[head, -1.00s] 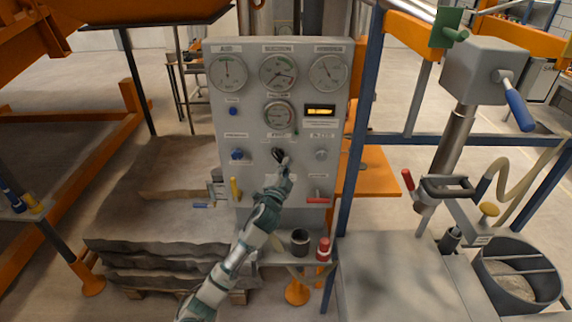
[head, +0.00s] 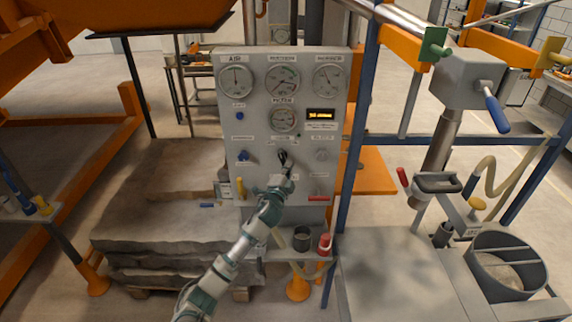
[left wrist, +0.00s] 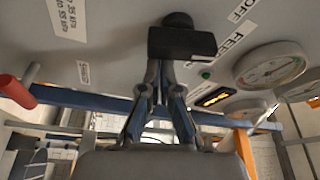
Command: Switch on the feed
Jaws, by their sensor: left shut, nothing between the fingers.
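A grey control panel (head: 262,175) stands upright in the head view. The black feed switch (head: 283,158) sits at its lower middle; it also shows in the left wrist view (left wrist: 182,42) as a black bar-shaped handle beside the printed words FEED and OFF. My left gripper (head: 288,172) is at the panel, just below the switch. In the left wrist view its fingers (left wrist: 160,68) are together and empty, with tips at the edge of the handle. I cannot tell whether they touch it. My right gripper is not in view.
Round gauges (head: 283,80) and a lit yellow display (head: 321,115) are above the switch. A blue knob (head: 243,156), a yellow lever (head: 240,188) and a red handle (head: 319,198) surround it. A dark cup (head: 302,239) and a red-capped item (head: 324,245) stand below.

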